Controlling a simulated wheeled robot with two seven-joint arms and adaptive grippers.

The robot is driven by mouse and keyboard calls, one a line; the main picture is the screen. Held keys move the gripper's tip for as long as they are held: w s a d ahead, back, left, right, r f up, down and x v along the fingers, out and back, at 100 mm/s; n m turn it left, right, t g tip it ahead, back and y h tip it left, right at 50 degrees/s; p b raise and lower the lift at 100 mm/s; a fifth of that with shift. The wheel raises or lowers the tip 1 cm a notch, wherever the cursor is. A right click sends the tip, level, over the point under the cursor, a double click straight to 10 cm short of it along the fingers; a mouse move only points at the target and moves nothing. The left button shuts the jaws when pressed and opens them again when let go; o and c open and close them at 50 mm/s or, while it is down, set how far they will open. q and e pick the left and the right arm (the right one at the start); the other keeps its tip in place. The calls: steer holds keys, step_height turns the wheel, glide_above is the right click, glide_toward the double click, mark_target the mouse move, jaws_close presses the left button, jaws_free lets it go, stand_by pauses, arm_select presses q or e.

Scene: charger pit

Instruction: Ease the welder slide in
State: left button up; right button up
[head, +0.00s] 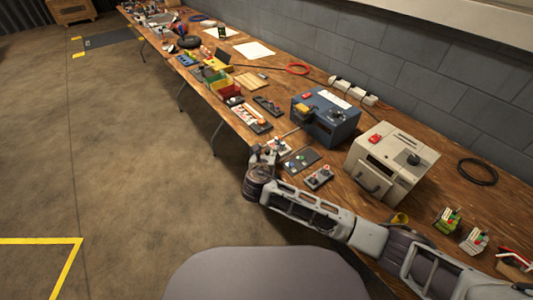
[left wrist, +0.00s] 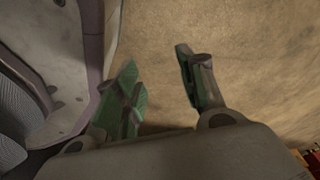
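A blue box machine (head: 335,127) with a red switch and a yellow part on its front stands on the workbench. A beige box machine (head: 405,165) with a red switch, a black knob and a front handle stands to its right. I cannot tell for sure which is the welder, and no slide can be made out clearly. My right gripper (head: 272,153) is at the bench's front edge, in front of the blue machine; its fingers are too small to read. My left gripper (left wrist: 163,90) shows in the left wrist view, its green-padded fingers apart and empty above the floor.
Small control boxes (head: 318,178) and a dark panel (head: 301,161) lie close to my right gripper. Colored bins (head: 222,84) stand farther along the workbench (head: 455,180). A power strip (head: 352,91) and a black cable coil (head: 478,172) lie near the wall. The floor at left is clear.

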jaws_close()
arm_select(q)
steer(key=shift+s+f, duration=0.2)
steer(key=shift+s, duration=0.2)
